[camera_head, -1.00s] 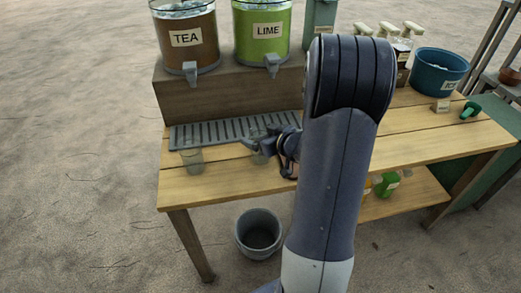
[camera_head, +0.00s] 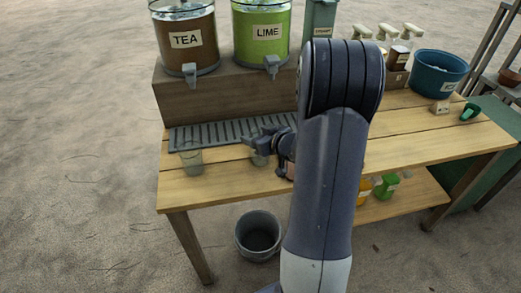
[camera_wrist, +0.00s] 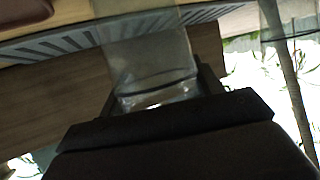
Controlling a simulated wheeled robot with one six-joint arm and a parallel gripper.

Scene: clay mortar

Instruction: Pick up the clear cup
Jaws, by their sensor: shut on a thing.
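A clear cup (camera_wrist: 152,62) sits between the two fingers of my gripper (camera_wrist: 160,88) in the wrist view, and the fingers are shut on it. In the head view my gripper (camera_head: 260,141) reaches left over the wooden table, in front of the grey drip grate. The held cup (camera_head: 259,159) shows only partly there, just below the fingers. I cannot tell whether its base touches the table. A second clear cup (camera_head: 191,159) stands upright on the table to the left, apart from my gripper.
The slatted drip grate (camera_head: 215,134) lies behind the cups. The tea dispenser (camera_head: 186,40) and lime dispenser (camera_head: 262,32) stand on a raised shelf behind it. Spray bottles and a blue tub (camera_head: 440,70) are at the right. A grey bucket (camera_head: 258,235) stands below the table's front edge.

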